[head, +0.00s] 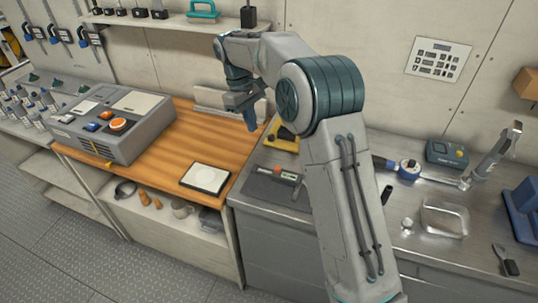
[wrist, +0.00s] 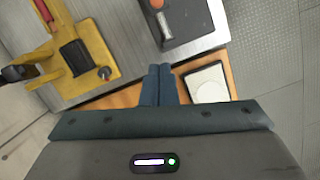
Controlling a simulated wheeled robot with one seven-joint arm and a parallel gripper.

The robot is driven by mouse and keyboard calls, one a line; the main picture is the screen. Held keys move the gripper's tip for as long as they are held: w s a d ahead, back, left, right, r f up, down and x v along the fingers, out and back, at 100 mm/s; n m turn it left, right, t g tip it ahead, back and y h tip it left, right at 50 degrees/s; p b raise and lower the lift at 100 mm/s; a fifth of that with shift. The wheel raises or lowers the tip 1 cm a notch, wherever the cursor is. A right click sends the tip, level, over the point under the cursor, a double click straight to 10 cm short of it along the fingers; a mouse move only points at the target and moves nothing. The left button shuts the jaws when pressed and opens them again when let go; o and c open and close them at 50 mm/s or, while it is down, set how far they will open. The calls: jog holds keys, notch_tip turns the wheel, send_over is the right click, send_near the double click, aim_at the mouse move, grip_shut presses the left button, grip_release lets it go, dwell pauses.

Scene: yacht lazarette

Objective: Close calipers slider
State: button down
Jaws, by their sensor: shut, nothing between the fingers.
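My gripper (head: 250,118) hangs above the right end of the wooden worktop. In the wrist view its two blue fingers (wrist: 159,68) are together, with nothing between them. I cannot make out the calipers for certain. Several blue and black tools with long pale bars (head: 60,34) hang on the wall at upper left in the head view and may be calipers; their sliders are too small to read. A long grey metal piece (head: 205,97) lies at the back of the worktop, partly behind my gripper, and its kind is unclear.
A grey console (head: 120,125) stands left on the wooden worktop (head: 215,140). A black-framed white pad (head: 206,178) lies at its front edge. A yellow fixture (head: 285,138) and dark mat (head: 272,190) are on the metal bench. The worktop's middle is clear.

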jog(key=p+x, duration=0.1)
jog(key=x, duration=0.8)
jog(key=shift+s+f, duration=0.15)
jog(key=shift+f, duration=0.25)
jog(key=shift+s+d+p, duration=0.65)
jog(key=shift+s+d, duration=0.25)
jog(key=shift+d, duration=0.25)
jog(key=shift+s+d+f, duration=0.15)
jog(key=shift+s+d, duration=0.15)
jog(key=shift+d, duration=0.15)
